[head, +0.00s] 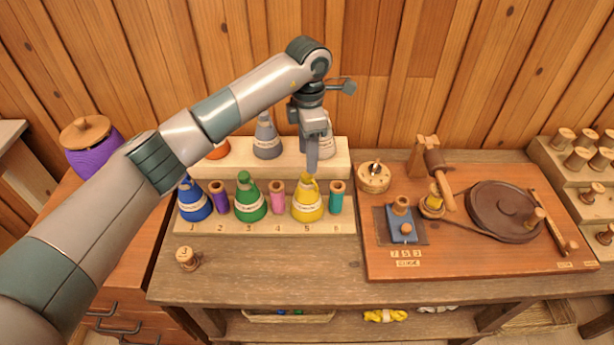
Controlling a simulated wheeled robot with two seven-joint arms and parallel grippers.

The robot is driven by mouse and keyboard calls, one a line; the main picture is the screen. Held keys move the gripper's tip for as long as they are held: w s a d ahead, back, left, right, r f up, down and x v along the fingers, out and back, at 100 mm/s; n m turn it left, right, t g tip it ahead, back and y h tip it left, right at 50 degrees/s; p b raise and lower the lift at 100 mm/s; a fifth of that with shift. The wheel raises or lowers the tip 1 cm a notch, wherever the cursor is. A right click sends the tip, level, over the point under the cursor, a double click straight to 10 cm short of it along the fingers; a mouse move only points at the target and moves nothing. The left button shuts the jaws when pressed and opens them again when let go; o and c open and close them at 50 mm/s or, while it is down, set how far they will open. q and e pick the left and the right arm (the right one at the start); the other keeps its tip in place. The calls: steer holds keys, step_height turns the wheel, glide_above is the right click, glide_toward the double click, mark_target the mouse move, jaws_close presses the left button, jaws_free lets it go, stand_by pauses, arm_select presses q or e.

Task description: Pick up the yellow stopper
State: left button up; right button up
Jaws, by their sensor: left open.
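A yellow conical bottle (307,204) with a pale label stands on the lower step of a wooden rack, between the pink and teal spools. Its yellow stopper (307,178) is at the top of the neck. My left gripper (312,170) points straight down, directly over the yellow bottle. Its fingertips are at or just beside the stopper and partly cover it. I cannot tell whether they touch it. The gripper is open. My right gripper is not in view.
A blue bottle (194,202), a green bottle (250,203), and purple, pink (277,198) and teal (336,197) spools share the step. A board with a dark turntable (502,207) lies right. The bench's front left is mostly clear, with one small spool (187,259).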

mark_target(307, 180)
arm_select(q)
steer(key=shift+s+f+p, duration=0.3)
steer(key=shift+f+p, duration=0.35)
steer(key=shift+p, duration=0.25)
step_height(307, 180, down, 3)
steer(key=shift+s+a+r+p, duration=0.1)
steer(key=shift+s+a+p, duration=0.05)
steer(key=shift+p, duration=0.7)
steer(key=shift+f, duration=0.55)
steer(key=c, duration=1.1)
